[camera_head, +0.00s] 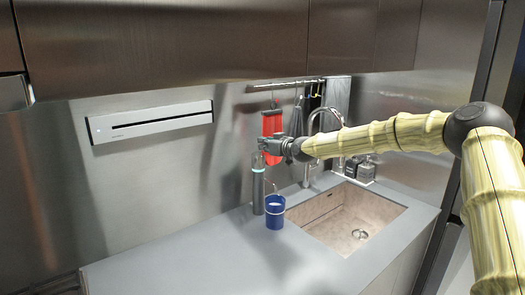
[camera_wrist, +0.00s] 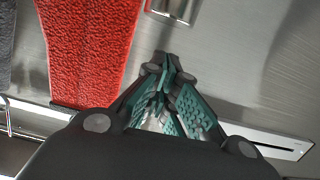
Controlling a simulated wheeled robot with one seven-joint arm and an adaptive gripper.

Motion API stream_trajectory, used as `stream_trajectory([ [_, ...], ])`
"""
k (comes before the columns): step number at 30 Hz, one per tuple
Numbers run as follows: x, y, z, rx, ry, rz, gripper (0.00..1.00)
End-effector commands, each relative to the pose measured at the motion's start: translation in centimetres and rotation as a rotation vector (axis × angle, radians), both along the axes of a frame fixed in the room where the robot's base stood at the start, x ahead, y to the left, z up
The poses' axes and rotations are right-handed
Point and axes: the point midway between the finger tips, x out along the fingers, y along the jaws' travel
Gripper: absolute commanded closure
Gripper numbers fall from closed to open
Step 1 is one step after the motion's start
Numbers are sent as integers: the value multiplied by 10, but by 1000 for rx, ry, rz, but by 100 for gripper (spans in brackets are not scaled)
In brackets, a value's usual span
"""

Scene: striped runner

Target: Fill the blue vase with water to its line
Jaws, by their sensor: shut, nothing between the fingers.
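The blue vase (camera_head: 275,214) stands upright on the grey counter, left of the sink. Its rim looks pale; the line and the water level inside cannot be made out. A dark upright cylinder (camera_head: 258,190) with a glowing teal ring stands just behind and left of it. A thin pale curve (camera_head: 275,187) runs down from the cylinder's side towards the vase's mouth; I cannot tell whether it is spout or water. My gripper (camera_head: 264,146) is above the cylinder's top, apart from the vase. In the wrist view its fingers (camera_wrist: 165,75) are closed together and empty.
A red towel (camera_head: 271,123) hangs from a wall rail (camera_head: 288,84) behind my gripper; it also shows in the wrist view (camera_wrist: 88,50). A sink (camera_head: 350,217) with a curved faucet (camera_head: 309,125) lies right. A slotted panel (camera_head: 150,124) is on the wall. The counter's left part is clear.

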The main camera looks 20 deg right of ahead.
Motion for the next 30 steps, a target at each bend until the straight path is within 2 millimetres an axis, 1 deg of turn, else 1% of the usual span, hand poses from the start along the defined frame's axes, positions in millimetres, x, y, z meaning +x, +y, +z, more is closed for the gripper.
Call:
stream_trajectory([
  [18, -60, -22, 16, 3, -8, -1, 100],
  [24, -73, -26, 20, 2, -8, -1, 100],
  [30, -78, -28, 21, 2, -7, -1, 100],
])
